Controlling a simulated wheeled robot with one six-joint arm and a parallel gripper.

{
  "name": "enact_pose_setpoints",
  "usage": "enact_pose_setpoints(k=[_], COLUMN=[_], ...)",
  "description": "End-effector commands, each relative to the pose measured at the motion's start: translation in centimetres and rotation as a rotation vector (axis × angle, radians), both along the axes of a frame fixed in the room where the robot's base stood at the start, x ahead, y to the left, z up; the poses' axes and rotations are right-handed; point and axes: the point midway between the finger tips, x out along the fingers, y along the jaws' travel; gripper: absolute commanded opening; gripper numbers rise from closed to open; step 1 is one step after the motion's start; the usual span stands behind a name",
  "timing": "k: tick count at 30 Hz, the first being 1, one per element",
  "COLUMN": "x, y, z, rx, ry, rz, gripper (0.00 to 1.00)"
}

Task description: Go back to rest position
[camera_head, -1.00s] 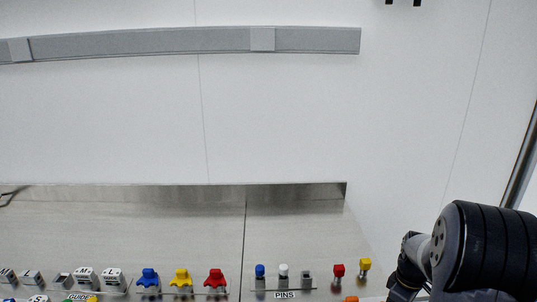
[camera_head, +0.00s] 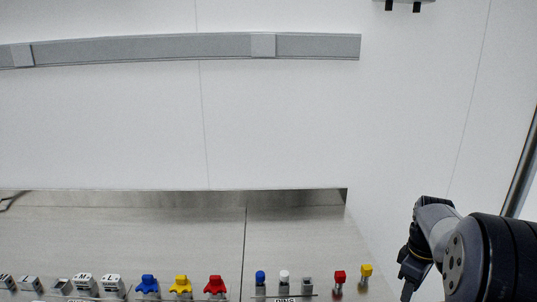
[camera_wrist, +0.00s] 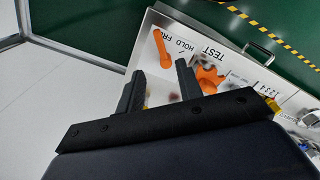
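My gripper (camera_head: 408,285) hangs at the lower right of the head view, at the end of my dark arm and to the right of the bench. In the wrist view its two black fingers stand apart with a gap between them (camera_wrist: 160,67). The gripper is open and nothing shows held between the fingers.
A metal bench (camera_head: 150,225) bears blue, yellow and red knobs (camera_head: 181,284) and pins (camera_head: 284,276) along the lower edge. In the wrist view, a labelled tray (camera_wrist: 150,28) with orange parts (camera_wrist: 162,48) lies beyond the fingers. Pale floor (camera_wrist: 50,90) is clear at left.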

Motion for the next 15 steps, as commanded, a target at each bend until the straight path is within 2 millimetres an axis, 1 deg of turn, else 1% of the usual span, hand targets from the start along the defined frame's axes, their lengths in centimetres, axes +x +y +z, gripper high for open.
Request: enact_pose_setpoints(k=[1,3,15], x=[0.0,-0.1,-0.1], y=[0.0,0.1,0.0], z=[0.2,-1.7,-9.7], rx=[0.001,0.004,0.002], ry=[0.001,0.008,0.006], rz=[0.000,0.000,0.000], gripper=[0.35,0.35,0.35])
